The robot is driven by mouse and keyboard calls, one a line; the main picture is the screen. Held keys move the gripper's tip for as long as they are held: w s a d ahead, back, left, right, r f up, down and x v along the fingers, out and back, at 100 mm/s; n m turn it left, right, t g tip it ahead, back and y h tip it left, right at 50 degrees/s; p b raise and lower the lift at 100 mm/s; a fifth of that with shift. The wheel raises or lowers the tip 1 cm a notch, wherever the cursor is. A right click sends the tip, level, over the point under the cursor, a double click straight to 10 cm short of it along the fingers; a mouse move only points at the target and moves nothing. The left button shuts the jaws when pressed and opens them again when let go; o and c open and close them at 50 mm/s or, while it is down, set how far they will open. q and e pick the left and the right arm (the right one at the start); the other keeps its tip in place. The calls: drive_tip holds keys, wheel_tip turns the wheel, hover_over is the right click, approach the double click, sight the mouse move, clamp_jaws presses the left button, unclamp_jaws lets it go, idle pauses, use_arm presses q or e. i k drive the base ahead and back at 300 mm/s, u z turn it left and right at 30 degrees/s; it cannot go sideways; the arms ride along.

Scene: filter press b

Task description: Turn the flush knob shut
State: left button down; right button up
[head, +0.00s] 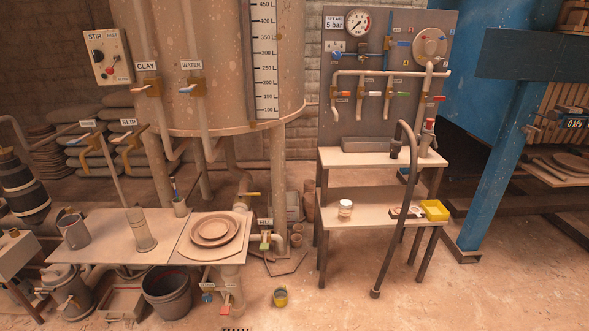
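I cannot tell which handle is the flush knob, as no label I can read says flush. A grey board (348,110) at the back right carries several small coloured handles, among them a red one (440,99) at its right edge and a blue one (402,43) higher up. Low down, below the round plates, a blue handle (207,297) and a red handle (227,304) sit on pipework. A green handle (264,244) is below the FILL label (264,221). Neither of my grippers is in view.
A large tank (215,75) stands at the back, with CLAY and WATER taps. A low table (110,232) holds cups and round plates. A two-level bench (380,158) stands before the board, with a bent dark pipe (409,210) in front. The floor at lower right is clear.

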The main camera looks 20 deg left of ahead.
sight(207, 297)
drive_tip(key=u, duration=1.25)
